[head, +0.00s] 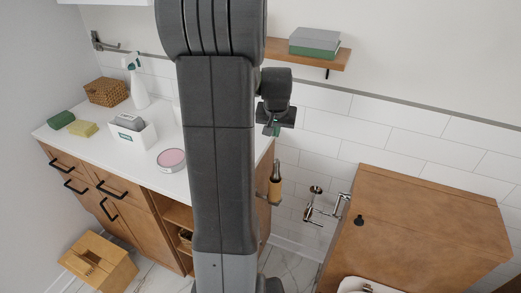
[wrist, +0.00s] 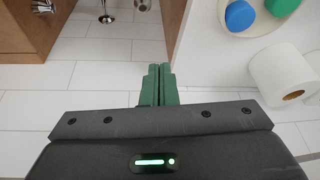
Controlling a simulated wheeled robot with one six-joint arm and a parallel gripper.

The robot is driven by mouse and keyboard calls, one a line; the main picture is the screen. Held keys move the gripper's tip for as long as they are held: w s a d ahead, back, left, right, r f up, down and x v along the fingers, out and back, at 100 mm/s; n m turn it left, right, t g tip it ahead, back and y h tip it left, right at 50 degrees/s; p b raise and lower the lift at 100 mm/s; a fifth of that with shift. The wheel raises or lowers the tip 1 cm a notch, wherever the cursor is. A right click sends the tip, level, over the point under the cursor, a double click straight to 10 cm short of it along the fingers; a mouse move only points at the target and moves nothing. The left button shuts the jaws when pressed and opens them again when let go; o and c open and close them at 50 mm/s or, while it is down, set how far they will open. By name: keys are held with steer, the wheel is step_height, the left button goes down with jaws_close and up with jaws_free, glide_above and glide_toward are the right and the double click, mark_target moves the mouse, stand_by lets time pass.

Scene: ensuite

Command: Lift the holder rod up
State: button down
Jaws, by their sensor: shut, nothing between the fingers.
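A chrome wall-mounted holder (head: 322,211) with a slim rod shows in the head view, right of my arm, between the tiled wall and the brown wooden cabinet. Which piece of it is the holder rod is hard to tell at this size. My gripper (head: 273,129) is above and left of it, apart from it, partly hidden behind my arm. In the wrist view my gripper's green fingers (wrist: 158,84) are pressed together with nothing between them. Small chrome parts (wrist: 105,18) show at the top edge of that view; I cannot tell whether they belong to the holder.
A brown wooden cabinet (head: 420,220) stands right of the holder. A white counter (head: 110,150) with a white box (head: 132,135) and a pink round tin (head: 171,161) is at left. A wooden shelf (head: 335,59) is above. A paper roll (wrist: 280,75) shows in the wrist view.

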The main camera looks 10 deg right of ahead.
mark_target(274, 167)
step_height(274, 167, down, 9)
steer(key=s+p, duration=0.1)
steer(key=p, duration=0.1)
steer(key=shift+d+g+p, duration=0.3)
steer(key=shift+d, duration=0.15)
steer(key=shift+r, duration=0.1)
stand_by(0.4)
steer(key=shift+s+a+b, duration=0.3)
steer(key=shift+s+b, duration=0.1)
steer(key=shift+b, duration=0.2)
steer(key=shift+s+a+b, duration=0.5)
steer(key=shift+s+b, duration=0.05)
steer(key=shift+s, duration=0.15)
steer(key=shift+s+a+b, duration=0.45)
steer(key=shift+s+b, duration=0.1)
steer(key=shift+s, duration=0.1)
